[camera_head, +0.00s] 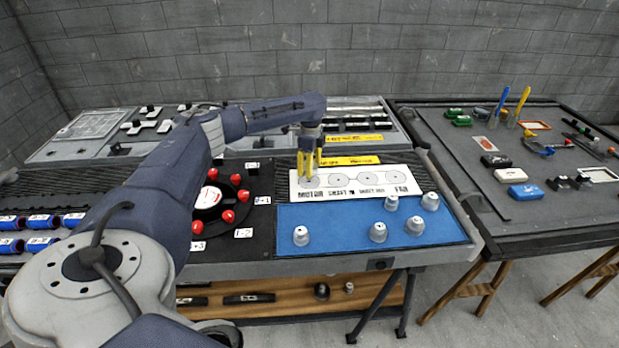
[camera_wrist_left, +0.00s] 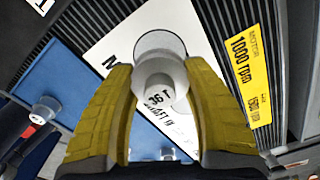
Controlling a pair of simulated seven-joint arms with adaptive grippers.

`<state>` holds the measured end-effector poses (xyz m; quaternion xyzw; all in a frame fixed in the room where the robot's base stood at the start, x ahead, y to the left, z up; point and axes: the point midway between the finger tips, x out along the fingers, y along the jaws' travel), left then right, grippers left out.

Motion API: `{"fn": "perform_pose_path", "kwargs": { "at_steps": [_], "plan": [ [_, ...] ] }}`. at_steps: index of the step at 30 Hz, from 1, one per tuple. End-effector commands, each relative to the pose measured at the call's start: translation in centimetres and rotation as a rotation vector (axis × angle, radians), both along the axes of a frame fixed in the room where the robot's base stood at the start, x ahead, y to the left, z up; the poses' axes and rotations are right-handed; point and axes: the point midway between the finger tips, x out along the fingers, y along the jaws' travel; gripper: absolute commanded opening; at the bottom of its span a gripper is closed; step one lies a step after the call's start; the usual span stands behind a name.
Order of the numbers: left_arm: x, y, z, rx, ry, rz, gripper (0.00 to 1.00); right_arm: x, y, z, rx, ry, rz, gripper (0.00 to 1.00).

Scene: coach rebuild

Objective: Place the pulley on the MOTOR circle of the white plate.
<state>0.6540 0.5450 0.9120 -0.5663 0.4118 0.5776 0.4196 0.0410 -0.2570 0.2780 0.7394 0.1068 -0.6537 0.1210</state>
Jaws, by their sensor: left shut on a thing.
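The white plate (camera_head: 345,192) lies on the bench, with a row of printed circles and the word MOTOR under its left one. My left gripper (camera_head: 308,168) points down over the MOTOR circle, its yellow fingers shut on a light grey pulley. In the left wrist view the pulley (camera_wrist_left: 160,80) sits between the fingertips, its top number partly readable as "36 T". A grey round area (camera_wrist_left: 160,44) shows just beyond it on the plate. I cannot tell whether the pulley touches the plate. My right gripper is not in view.
Several grey pulleys, one at the front left (camera_head: 300,236), stand on the blue mat (camera_head: 340,222). A black panel with red knobs (camera_head: 228,216) is left of the plate. A yellow motor label (camera_wrist_left: 250,75) lies behind the plate. A tool table (camera_head: 470,190) stands at the right.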

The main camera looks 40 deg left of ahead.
Motion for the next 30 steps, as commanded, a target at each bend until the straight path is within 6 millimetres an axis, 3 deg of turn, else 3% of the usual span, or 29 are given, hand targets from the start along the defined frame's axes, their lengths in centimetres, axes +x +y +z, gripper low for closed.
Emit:
{"fn": "perform_pose_path", "kwargs": {
  "at_steps": [15,29,30],
  "plan": [
    [0.0,0.0,-4.4,0.000,-0.001,0.000,0.08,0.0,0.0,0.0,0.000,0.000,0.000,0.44],
    [0.0,0.0,-4.8,0.000,0.000,0.000,0.08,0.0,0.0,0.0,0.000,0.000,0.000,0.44],
    [0.0,0.0,-4.8,0.001,0.000,0.000,0.55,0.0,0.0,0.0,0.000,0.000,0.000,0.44]
  ]
}}
